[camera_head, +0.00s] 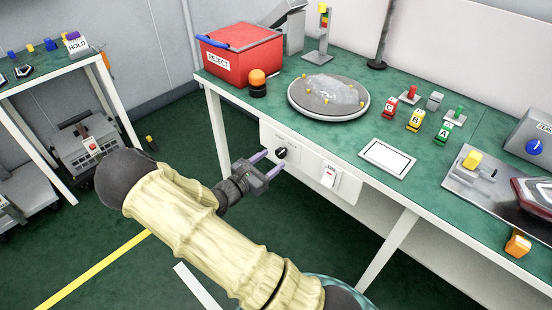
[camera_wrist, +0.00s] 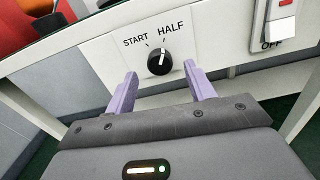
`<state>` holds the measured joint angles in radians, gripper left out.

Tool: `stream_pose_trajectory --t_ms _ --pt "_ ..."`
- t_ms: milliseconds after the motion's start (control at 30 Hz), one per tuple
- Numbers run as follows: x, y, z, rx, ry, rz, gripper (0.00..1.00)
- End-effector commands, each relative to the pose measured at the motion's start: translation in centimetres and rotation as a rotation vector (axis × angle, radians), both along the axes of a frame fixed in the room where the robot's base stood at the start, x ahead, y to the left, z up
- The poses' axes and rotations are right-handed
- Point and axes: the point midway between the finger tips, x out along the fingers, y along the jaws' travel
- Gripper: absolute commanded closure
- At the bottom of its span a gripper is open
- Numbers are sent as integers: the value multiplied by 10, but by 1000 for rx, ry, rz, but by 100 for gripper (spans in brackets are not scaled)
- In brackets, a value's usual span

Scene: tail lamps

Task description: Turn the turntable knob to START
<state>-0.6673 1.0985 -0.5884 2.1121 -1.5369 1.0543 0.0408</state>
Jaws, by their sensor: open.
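The black turntable knob (camera_wrist: 159,61) sits on a white panel under the front edge of the table. The labels START and HALF are printed above it, with START to the left. A white pointer line shows on the knob and is directed toward HALF. The knob (camera_head: 281,153) also shows in the head view. My gripper (camera_wrist: 160,82) is open, with its two purple fingers to either side of and a little short of the knob. The turntable (camera_head: 329,97) is a round grey disc on the table above, with a clear part on it.
A white switch (camera_head: 329,175) marked OFF at its lower end is on the panel to the right of the knob. A red REJECT bin (camera_head: 240,55) and an orange-topped lamp (camera_head: 257,82) stand left of the turntable. A table leg (camera_head: 217,130) is left of my gripper.

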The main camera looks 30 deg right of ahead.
Motion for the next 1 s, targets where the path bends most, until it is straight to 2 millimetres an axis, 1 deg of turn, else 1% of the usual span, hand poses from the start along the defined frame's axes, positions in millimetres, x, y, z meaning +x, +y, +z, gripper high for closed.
stream_pose_trajectory --t_ms 33,200,333,533,567,700,767,800,1000 --pt "2 -9 -1 -1 0 -4 46" --pt "9 -27 -1 1 1 -1 46" --pt "11 -31 0 0 0 0 46" --pt "11 -31 0 0 0 0 46" --pt "11 -31 0 0 0 0 48" --pt "11 -31 0 0 0 0 75" --pt "11 -31 0 0 0 0 87" --pt "11 -31 0 0 1 0 91" --pt "11 -30 1 -3 7 1 91"
